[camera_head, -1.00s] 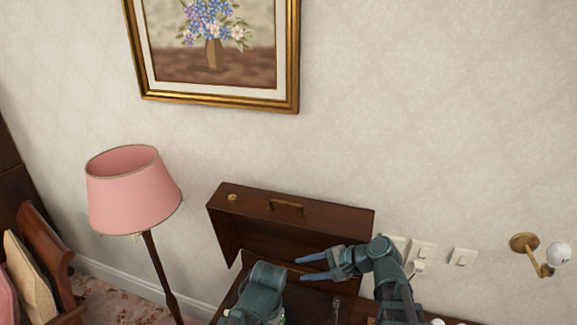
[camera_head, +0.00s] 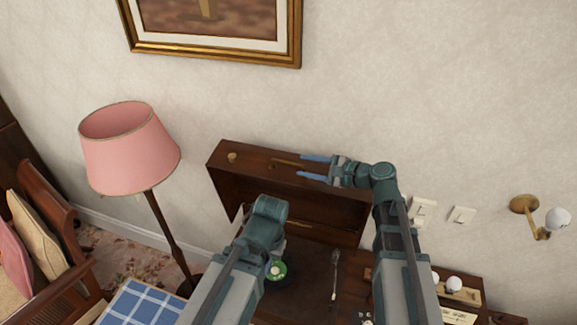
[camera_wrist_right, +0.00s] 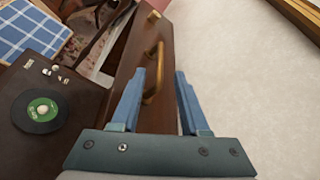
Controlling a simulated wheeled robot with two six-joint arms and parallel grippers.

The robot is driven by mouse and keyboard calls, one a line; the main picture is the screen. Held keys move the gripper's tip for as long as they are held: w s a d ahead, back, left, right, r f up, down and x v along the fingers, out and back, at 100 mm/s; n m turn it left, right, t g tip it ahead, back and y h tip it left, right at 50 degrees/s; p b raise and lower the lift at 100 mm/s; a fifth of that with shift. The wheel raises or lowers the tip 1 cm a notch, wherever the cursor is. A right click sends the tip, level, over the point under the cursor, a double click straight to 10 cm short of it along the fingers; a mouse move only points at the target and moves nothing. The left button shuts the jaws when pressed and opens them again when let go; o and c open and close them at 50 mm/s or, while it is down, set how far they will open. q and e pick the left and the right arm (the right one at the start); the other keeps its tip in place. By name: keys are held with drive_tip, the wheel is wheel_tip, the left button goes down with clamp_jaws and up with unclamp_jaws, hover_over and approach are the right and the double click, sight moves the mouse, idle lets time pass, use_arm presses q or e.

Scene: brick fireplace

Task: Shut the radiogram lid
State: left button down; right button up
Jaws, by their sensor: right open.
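The dark wooden radiogram lid (camera_head: 240,183) stands open, raised against the wall. Its brass handle (camera_head: 283,162) is on the upper edge and also shows in the right wrist view (camera_wrist_right: 153,72). My right gripper (camera_head: 300,165) is open at the lid's upper edge, beside the handle in the head view. In the right wrist view the handle appears between its two blue fingers (camera_wrist_right: 160,80); I cannot tell whether they touch it. The radiogram's deck (camera_head: 308,262) holds a record with a green label (camera_wrist_right: 42,108). My left arm crosses in front of the deck; its gripper's fingers do not show.
A pink floor lamp (camera_head: 130,150) stands left of the radiogram. A blue checked cloth (camera_head: 140,303) and a wooden chair (camera_head: 45,240) are at lower left. Wall switches (camera_head: 424,210) and a brass sconce (camera_head: 530,210) are at the right. A framed picture (camera_head: 215,45) hangs above.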

sight(293, 163)
drive_tip(key=b+x, duration=0.1)
drive_tip(key=x, duration=0.5)
drive_tip(key=shift+w+a+f, duration=0.1)
drive_tip(key=shift+w+a, duration=0.1)
drive_tip(key=shift+a, duration=0.1)
clamp_jaws()
idle(1.2)
